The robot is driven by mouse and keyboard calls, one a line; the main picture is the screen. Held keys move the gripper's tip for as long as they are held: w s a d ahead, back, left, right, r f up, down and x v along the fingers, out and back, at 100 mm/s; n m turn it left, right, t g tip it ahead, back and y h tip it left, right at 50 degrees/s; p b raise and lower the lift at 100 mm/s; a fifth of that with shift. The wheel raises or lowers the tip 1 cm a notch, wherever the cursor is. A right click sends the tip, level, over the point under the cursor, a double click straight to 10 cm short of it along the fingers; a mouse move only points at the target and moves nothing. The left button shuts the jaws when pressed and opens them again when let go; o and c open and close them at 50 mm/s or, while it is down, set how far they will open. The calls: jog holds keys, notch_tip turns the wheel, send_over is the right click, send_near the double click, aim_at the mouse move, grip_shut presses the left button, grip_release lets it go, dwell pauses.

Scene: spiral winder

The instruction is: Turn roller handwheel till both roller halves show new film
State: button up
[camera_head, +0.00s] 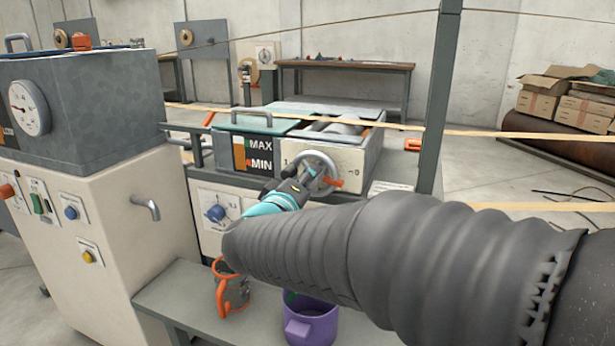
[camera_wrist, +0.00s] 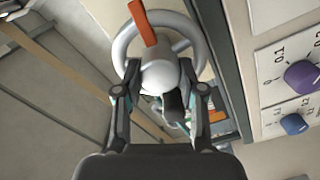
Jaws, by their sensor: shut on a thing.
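The roller handwheel (camera_head: 322,158) is a pale grey ring on the front of the cream box, with an orange part by its lower right. In the wrist view the handwheel (camera_wrist: 125,42) fills the top middle, with a round pale hub and an orange bar. My gripper (camera_head: 308,178) is at the wheel; in the wrist view its two dark fingers (camera_wrist: 167,88) stand on either side of the hub, shut on the handwheel. A grey rounded shape, perhaps the roller, shows in the box's open top. I cannot make out film on it.
A MAX/MIN level plate (camera_head: 253,155) is left of the wheel. A blue knob (camera_head: 216,213) is below it. A dark green post (camera_head: 436,100) stands right of the box.

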jog(key=shift+s+d+f+m+b, duration=0.1)
jog(key=shift+m+b, duration=2.45)
jog(key=shift+m, duration=5.4)
jog(key=shift+d+f+m+b, duration=0.1)
jog(key=shift+m+b, duration=2.45)
jog(key=shift+m, duration=5.4)
jog(key=shift+r, duration=0.1)
jog(key=o, duration=1.1)
jog(key=shift+o, duration=0.2)
